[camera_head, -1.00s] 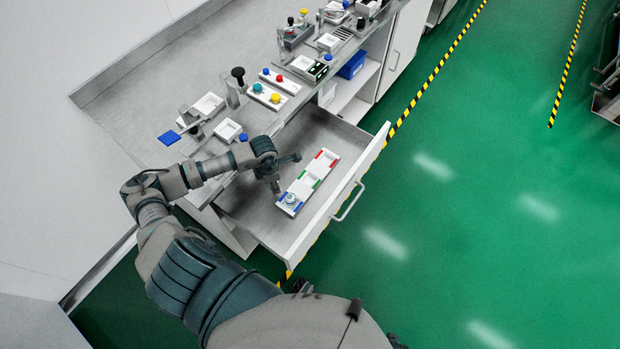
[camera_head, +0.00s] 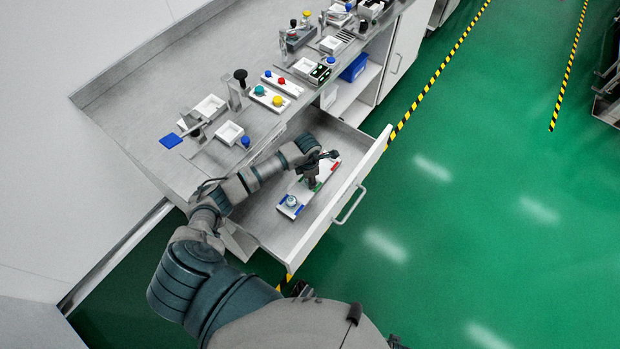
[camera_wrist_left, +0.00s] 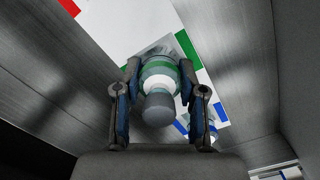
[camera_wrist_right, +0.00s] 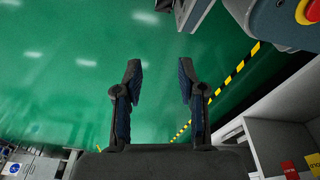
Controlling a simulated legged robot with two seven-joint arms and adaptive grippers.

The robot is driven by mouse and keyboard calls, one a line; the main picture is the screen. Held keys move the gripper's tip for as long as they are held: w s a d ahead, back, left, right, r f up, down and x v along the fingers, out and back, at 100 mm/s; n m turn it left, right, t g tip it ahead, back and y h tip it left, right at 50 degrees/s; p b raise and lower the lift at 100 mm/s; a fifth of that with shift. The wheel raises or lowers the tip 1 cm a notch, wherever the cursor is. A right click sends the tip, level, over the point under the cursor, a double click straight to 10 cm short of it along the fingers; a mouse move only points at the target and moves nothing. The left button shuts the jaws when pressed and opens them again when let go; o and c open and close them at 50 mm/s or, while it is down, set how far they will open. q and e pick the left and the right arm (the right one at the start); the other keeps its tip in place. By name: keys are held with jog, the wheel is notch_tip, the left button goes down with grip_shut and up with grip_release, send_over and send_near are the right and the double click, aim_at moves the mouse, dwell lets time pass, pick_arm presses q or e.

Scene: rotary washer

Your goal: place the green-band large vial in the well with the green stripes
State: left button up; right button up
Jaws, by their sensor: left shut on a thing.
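The white tray (camera_head: 296,190) lies in the open drawer, with wells marked by red, green and blue stripes. My left gripper (camera_head: 312,178) is above its middle, over the green-striped well (camera_wrist_left: 168,48). In the left wrist view the fingers of the left gripper (camera_wrist_left: 162,92) are shut on the green-band large vial (camera_wrist_left: 158,72), which has a dark grey cap. Its lower end overlaps the green-striped well; I cannot tell whether it is seated inside. My right gripper (camera_wrist_right: 158,85) is open and empty, away from the tray.
Another vial (camera_head: 291,200) stands in the blue-striped well. The drawer's front wall (camera_head: 345,190) and metal sides surround the tray. The bench above holds white bins (camera_head: 229,132), a block with coloured knobs (camera_head: 269,97) and other equipment.

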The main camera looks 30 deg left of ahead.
pick_arm(q)
jog(key=o, duration=1.1)
jog(key=shift+o, duration=0.5)
jog(key=shift+d, duration=0.3)
jog(key=shift+d+r, duration=0.15)
jog(key=shift+r, duration=0.05)
jog(key=r, duration=0.7)
jog(key=r+p, duration=0.1)
jog(key=r, duration=0.3)
jog(key=shift+s+a, duration=0.25)
jog(key=shift+a, duration=0.05)
jog(key=shift+d+r, duration=0.1)
jog(key=shift+r, duration=0.3)
pick_arm(e)
jog(key=shift+s+d+f, duration=0.2)
jog(key=shift+s+f, duration=0.2)
jog(key=shift+f, duration=0.15)
jog(key=shift+s+d+f, duration=0.15)
jog(key=shift+s+f, duration=0.2)
jog(key=shift+f, duration=0.2)
pick_arm(q)
jog(key=shift+a, duration=0.2)
pick_arm(e)
jog(key=shift+a+r, duration=0.1)
jog(key=shift+a, duration=0.05)
